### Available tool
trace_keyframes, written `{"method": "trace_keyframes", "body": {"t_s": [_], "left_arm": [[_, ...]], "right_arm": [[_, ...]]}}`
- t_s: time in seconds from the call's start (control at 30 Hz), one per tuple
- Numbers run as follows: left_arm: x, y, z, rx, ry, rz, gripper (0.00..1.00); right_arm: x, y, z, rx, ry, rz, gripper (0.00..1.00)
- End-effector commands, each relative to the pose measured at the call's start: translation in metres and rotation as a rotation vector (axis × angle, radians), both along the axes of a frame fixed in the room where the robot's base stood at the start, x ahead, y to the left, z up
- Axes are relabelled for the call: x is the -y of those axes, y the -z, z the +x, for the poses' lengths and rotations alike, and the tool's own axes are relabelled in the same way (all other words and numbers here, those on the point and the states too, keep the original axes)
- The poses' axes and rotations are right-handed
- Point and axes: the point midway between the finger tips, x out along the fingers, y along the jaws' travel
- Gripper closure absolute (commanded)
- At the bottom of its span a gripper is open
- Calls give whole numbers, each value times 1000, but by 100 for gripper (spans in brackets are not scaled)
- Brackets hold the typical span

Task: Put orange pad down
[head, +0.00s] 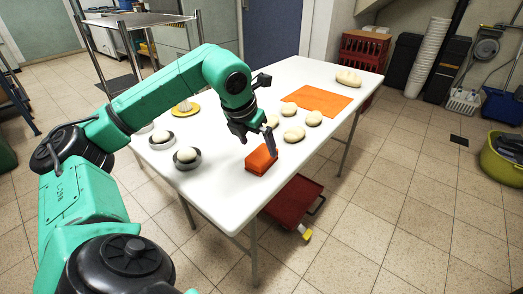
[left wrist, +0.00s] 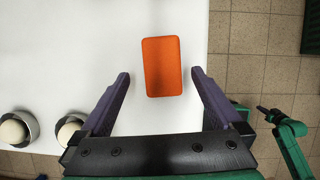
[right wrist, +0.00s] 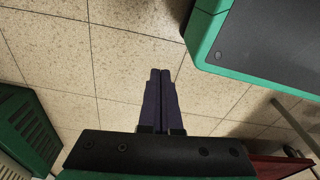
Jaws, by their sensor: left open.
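The orange pad (head: 261,160) is a small thick block lying on the white table (head: 225,185) near its front edge. In the left wrist view the pad (left wrist: 162,66) lies flat on the white surface, ahead of the fingertips and between their lines. My left gripper (left wrist: 160,75) is open, with a clear gap between each finger and the pad. In the head view my left gripper (head: 262,143) is just above and beside the pad. My right gripper (right wrist: 160,72) shows only in its own wrist view, fingers together and empty, above the tiled floor.
Several dough pieces (head: 294,134) and a flat orange mat (head: 316,99) lie further back on the table. Metal bowls with dough (head: 187,158) stand at the left. A red crate (head: 293,203) is on the floor by the table. The table's front right corner is clear.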

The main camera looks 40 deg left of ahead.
Motion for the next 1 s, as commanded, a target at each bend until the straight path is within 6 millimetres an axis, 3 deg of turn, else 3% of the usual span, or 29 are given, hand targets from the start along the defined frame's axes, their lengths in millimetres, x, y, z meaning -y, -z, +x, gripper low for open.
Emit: {"method": "trace_keyframes", "body": {"t_s": [0.2,0.33,1.0], "left_arm": [[2,-60,-23,3,1,1,1],[3,-82,-33,1,1,0,1],[4,-88,-36,-1,1,-1,1]], "right_arm": [[5,10,-23,-7,-12,-6,100],[8,18,-38,-8,-19,-8,100],[10,23,-44,-6,-22,-8,100]]}}
